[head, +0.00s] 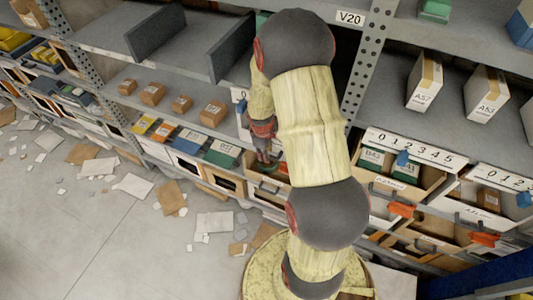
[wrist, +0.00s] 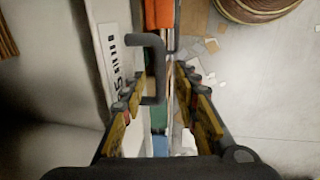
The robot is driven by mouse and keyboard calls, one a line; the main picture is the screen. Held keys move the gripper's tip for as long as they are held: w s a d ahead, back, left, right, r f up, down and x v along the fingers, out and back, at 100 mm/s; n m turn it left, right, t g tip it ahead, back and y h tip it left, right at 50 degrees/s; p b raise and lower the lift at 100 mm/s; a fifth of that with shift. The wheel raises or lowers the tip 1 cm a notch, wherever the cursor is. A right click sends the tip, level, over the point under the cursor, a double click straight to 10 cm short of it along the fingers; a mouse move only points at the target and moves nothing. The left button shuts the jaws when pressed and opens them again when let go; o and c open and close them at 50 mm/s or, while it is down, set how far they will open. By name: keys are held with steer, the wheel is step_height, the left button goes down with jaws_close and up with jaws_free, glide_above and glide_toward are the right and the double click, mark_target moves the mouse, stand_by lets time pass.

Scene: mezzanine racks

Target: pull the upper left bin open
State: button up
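My gripper (head: 264,148) reaches down to the lower shelf front, in the middle of the head view. In the wrist view my gripper (wrist: 160,76) has its two yellow-padded fingers apart, with a gap between them. A dark C-shaped handle (wrist: 157,68) stands in that gap, nearer the left finger; I cannot tell whether they touch. A white number strip (wrist: 122,65) lies left of the handle, and an orange piece (wrist: 159,12) is above it. In the head view my arm hides most of the bin front at the gripper, so I cannot tell which bin this handle belongs to.
Bins with dark handles (head: 385,191) and orange tabs (head: 401,210) stand right of my arm, under a number strip (head: 408,147). Small cartons (head: 213,114) sit on the shelf left of my gripper. Paper scraps (head: 134,186) litter the otherwise open floor at left.

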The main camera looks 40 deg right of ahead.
steer(key=shift+f, duration=0.1)
steer(key=shift+c, duration=0.8)
jaws_close()
